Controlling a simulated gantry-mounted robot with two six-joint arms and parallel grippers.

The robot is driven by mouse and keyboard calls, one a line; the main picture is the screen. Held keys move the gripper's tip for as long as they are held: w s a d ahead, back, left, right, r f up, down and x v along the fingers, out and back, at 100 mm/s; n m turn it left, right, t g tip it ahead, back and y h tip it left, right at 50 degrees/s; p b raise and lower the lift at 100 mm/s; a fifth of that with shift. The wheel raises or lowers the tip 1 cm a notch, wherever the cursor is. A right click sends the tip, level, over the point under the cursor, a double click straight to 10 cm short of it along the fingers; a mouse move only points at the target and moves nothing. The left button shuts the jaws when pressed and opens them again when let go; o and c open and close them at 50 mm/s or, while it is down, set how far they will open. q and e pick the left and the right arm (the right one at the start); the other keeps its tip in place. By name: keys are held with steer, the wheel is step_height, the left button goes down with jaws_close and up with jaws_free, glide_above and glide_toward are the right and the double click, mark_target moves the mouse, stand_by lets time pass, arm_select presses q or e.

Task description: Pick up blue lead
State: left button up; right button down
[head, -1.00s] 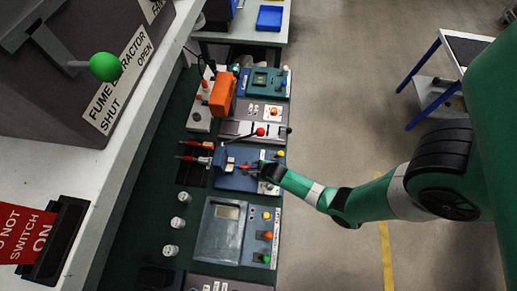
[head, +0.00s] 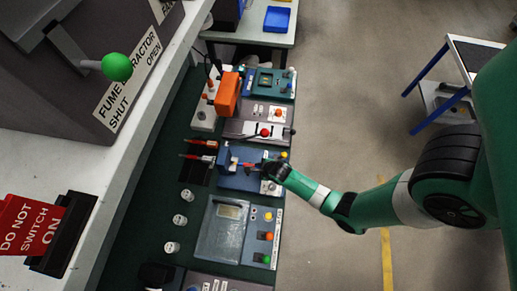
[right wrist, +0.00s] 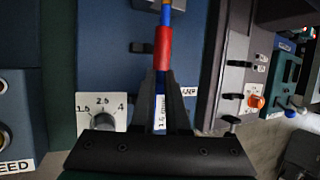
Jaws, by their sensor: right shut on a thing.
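The blue lead (right wrist: 160,105) shows in the right wrist view as a blue piece with a white label and a red sleeve (right wrist: 163,47). It lies between the two black fingers of my right gripper (right wrist: 163,80), which is shut on it. In the head view, my right gripper (head: 266,167) is at the right side of the blue unit (head: 232,182). A thin red and blue strip (head: 242,164) runs left from the fingers to a blue block (head: 224,158). The fingers hide part of the lead. My left gripper is not in view.
A dial plate (right wrist: 102,111) is left of the fingers in the right wrist view. Two red-tipped leads (head: 202,143) lie left of the blue unit. An orange block (head: 227,92) stands behind, and a lidded grey unit (head: 222,230) in front. Open floor is to the right.

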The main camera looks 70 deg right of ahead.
steer(key=s+r+p, duration=0.1)
steer(key=r, duration=0.1)
steer(key=s+d+r, duration=0.1)
steer(key=s+r, duration=0.1)
steer(key=r, duration=0.1)
steer(key=s+r+p, duration=0.1)
steer(key=s+r, duration=0.1)
steer(key=shift+d+r+p, duration=0.15)
steer(key=shift+d+p, duration=0.15)
steer(key=shift+d, duration=0.1)
steer(key=s+d+r+p, duration=0.3)
steer(key=s+p, duration=0.1)
steer(key=s, duration=0.4)
steer(key=shift+r, duration=0.3)
